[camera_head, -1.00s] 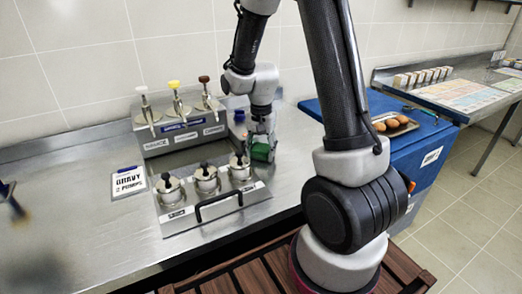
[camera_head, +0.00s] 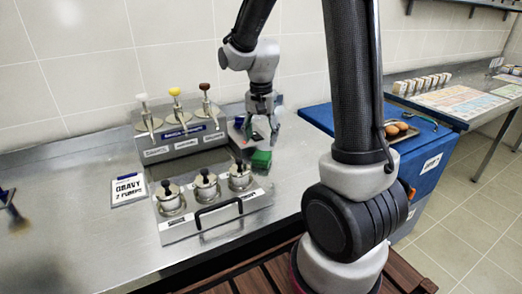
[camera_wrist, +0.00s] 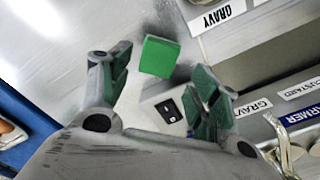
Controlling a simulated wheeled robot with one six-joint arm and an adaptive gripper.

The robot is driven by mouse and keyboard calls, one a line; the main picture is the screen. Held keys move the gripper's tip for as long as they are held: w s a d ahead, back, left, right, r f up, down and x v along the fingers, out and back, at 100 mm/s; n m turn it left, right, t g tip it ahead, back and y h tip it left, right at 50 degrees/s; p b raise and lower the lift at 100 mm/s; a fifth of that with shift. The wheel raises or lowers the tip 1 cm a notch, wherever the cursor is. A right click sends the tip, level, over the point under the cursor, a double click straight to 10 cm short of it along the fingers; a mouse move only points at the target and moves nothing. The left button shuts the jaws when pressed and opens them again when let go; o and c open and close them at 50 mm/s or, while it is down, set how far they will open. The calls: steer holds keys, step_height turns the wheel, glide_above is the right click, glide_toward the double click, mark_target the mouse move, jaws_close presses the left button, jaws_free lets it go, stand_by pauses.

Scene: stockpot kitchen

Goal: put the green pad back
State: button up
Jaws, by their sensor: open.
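The green pad (camera_head: 261,159) is a small block on the steel counter, just right of the row of lidded pots. In the wrist view the green pad (camera_wrist: 159,56) lies ahead of and between my fingertips, with a gap between it and the fingers. My gripper (camera_head: 262,136) is above the pad, pointing down, open and empty. In the wrist view my gripper (camera_wrist: 160,88) shows both dark green finger faces spread apart. A pale holder-like piece with a black switch or socket (camera_wrist: 168,110) is beside the pad; I cannot tell whether they touch.
A pump dispenser (camera_head: 180,140) stands at the back left, against the tiled wall. The lidded pot unit (camera_head: 213,216) with a black handle is in front. A gravy card (camera_head: 128,189) lies left. A blue cabinet (camera_head: 428,160) with a tray of eggs stands right. The counter's left is mostly clear.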

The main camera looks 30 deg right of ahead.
steer(key=s+d+r+n+t, duration=0.1)
steer(key=s+r+n+t, duration=0.1)
steer(key=s+r+n, duration=0.2)
steer(key=s+r+n+t, duration=0.2)
steer(key=s+r+n, duration=0.3)
steer(key=s+r, duration=0.5)
steer(key=s, duration=0.6)
steer(key=shift+s+d+r, duration=0.25)
steer(key=shift+d+r, duration=0.05)
steer(key=shift+d, duration=0.05)
